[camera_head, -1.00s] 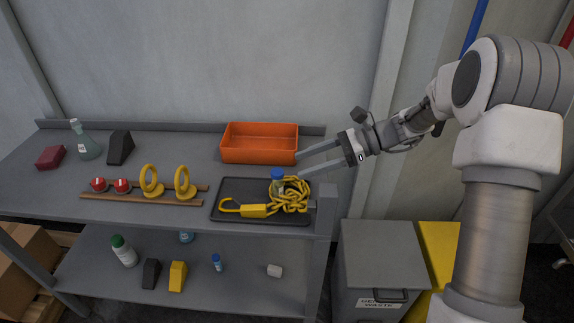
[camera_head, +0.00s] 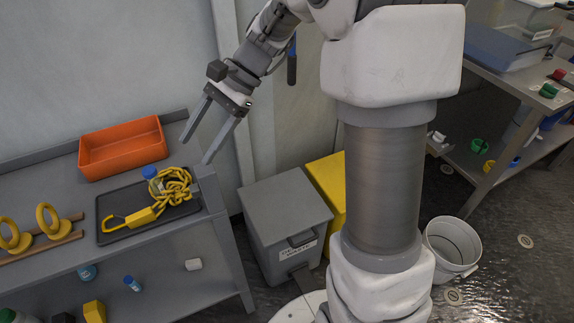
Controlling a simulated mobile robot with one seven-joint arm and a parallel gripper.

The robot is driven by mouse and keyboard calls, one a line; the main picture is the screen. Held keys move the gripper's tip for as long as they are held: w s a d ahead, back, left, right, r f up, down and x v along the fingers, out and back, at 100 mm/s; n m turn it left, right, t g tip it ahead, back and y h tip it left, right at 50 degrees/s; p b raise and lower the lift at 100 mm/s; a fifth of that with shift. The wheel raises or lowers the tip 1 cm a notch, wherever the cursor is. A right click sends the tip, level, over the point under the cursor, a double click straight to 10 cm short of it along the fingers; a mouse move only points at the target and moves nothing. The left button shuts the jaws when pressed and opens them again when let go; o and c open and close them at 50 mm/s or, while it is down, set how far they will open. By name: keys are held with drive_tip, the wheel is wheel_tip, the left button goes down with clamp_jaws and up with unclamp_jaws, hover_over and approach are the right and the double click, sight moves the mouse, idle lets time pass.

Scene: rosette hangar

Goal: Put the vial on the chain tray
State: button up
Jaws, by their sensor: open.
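The dark chain tray (camera_head: 112,233) lies at the right end of the bench top and bears a yellow chain (camera_head: 172,190) with a yellow block and hook. A small vial with a blue cap (camera_head: 150,173) stands among the chain at the tray's back edge; its lower part is partly hidden. Another small blue-capped vial (camera_head: 133,284) is on the lower shelf. My gripper (camera_head: 195,150) is open and empty, above and to the right of the tray, with its fingers pointing down and left, apart from the vial and chain.
An orange bin (camera_head: 123,147) stands behind the tray. Yellow rings (camera_head: 48,220) on a wooden rail are to its left. A grey waste bin (camera_head: 284,215), a yellow bin (camera_head: 328,185) and a white bucket (camera_head: 452,247) stand on the floor. Another bench (camera_head: 505,85) is at right.

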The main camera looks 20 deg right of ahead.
drive_tip(key=s+d+r+n+t+h, duration=0.2)
drive_tip(key=s+d+n+t+h, duration=0.1)
drive_tip(key=s, duration=0.5)
drive_tip(key=s+d+r+n+t+h, duration=0.2)
drive_tip(key=s+d+n+t+h, duration=0.2)
drive_tip(key=s+d+n, duration=0.3)
drive_tip(key=shift+s+d+r+n+h, duration=0.3)
drive_tip(key=shift+s+n+h, duration=0.3)
drive_tip(key=shift+s+h, duration=0.35)
drive_tip(key=shift+s+r, duration=0.1)
drive_tip(key=shift+s, duration=0.05)
